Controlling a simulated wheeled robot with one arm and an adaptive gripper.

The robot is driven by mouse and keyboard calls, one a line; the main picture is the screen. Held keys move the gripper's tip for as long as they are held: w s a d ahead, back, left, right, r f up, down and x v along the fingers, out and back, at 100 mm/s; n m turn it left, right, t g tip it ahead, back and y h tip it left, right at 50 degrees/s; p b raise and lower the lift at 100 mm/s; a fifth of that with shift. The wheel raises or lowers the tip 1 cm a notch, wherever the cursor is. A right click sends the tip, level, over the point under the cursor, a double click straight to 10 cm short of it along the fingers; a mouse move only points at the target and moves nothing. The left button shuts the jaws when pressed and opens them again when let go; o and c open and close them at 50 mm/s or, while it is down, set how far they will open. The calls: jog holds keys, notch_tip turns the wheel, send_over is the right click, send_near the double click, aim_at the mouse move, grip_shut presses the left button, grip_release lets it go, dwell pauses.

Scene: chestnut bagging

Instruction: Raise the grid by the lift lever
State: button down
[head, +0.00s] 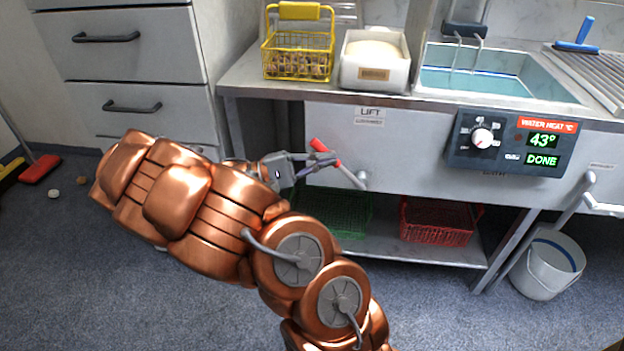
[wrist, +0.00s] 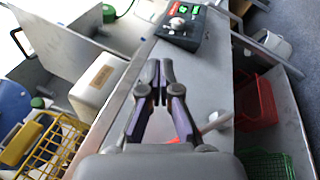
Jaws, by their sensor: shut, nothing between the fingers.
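The lift lever (head: 343,168) is a grey rod with a red grip, pivoted on the counter's front panel below the LIFT label (head: 369,114). It slants up to the left from its pivot. My gripper (head: 328,158) is at the red grip, with its fingers shut and nothing between them. In the wrist view, my gripper (wrist: 161,72) points along the panel, and the lever rod (wrist: 214,122) shows to the right of the fingers. Whether the fingers touch the lever I cannot tell. The sink (head: 500,83) holds bluish water; I cannot make out a grid in it.
On the counter stand a yellow wire basket of chestnuts (head: 298,67) and a white bin (head: 375,72). The control box (head: 512,142) reads 43° and DONE. Green (head: 335,208) and red (head: 438,222) baskets sit on the lower shelf. A white bucket (head: 548,266) stands at the right.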

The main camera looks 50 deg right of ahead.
aim_at(339, 162)
jog(key=w+a+f+n+t+h+b, duration=0.1)
jog(key=w+f+n+t+h+b, duration=0.2)
jog(key=w+f, duration=0.4)
jog(key=w+a+f+n+t+h+b, duration=0.1)
jog(key=w+f+n+t+h+b, duration=0.2)
jog(key=f, duration=0.9)
jog(key=w+t+h+b, duration=0.1)
jog(key=w+h+b, duration=0.1)
jog(key=w+b, duration=0.1)
jog(key=shift+w+n+t+h+b, duration=0.3)
jog(key=shift+w+h+b, duration=0.1)
jog(key=shift+w, duration=0.35)
jog(key=shift+s+a+r+b+x, duration=0.35)
jog(key=shift+b+x, duration=0.5)
jog(key=shift+x, duration=1.25)
jog(key=shift+s+a+r+b+x, duration=0.1)
jog(key=shift+s+b+x, duration=0.55)
jog(key=shift+x, duration=1.5)
jog(key=shift+s+a+r+b+x, duration=0.2)
jog(key=shift+b+x, duration=0.85)
jog(key=shift+x, duration=1.05)
jog(key=shift+r, duration=0.1)
